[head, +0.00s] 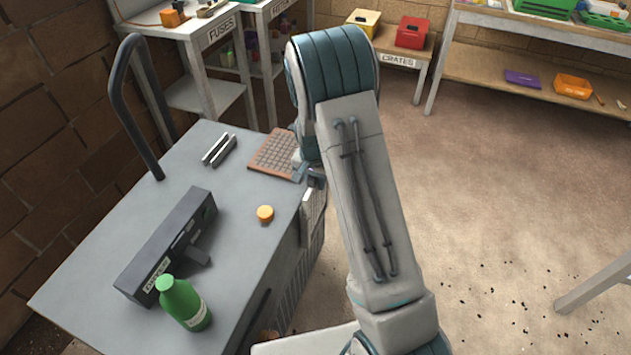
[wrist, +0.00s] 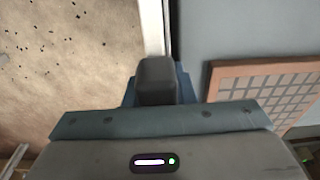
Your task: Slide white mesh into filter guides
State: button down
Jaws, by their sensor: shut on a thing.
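My gripper (head: 310,178) is at the right edge of the grey cart top, and its dark finger (wrist: 157,78) shows in the wrist view. It is shut on a thin pale piece, which I take for the white mesh (head: 308,203). The piece shows nearly edge-on beside the cart's side, and my gripper hides much of it. In the wrist view a pale strip (wrist: 152,28) runs away from the finger. A rust-framed mesh (head: 272,152) lies flat on the cart, apart from my gripper; it also shows in the wrist view (wrist: 222,82). Two short parallel rails (head: 219,150) may be the filter guides.
On the cart top (head: 150,215) stand a long dark labelled box (head: 165,250), a green bottle (head: 185,305) and an orange cap (head: 265,214). A dark handle (head: 130,100) rises at the cart's far left. Shelves stand behind; the floor (head: 490,190) at right is open.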

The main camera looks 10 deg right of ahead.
jog(key=shift+s+f, duration=0.1)
jog(key=shift+f, duration=0.15)
dwell(0.5)
jog(key=shift+r, duration=0.15)
jog(key=c, duration=1.1)
grip_release()
jog(key=shift+r, duration=0.1)
jog(key=shift+r+p, duration=1.7)
jog(key=shift+r, duration=1.05)
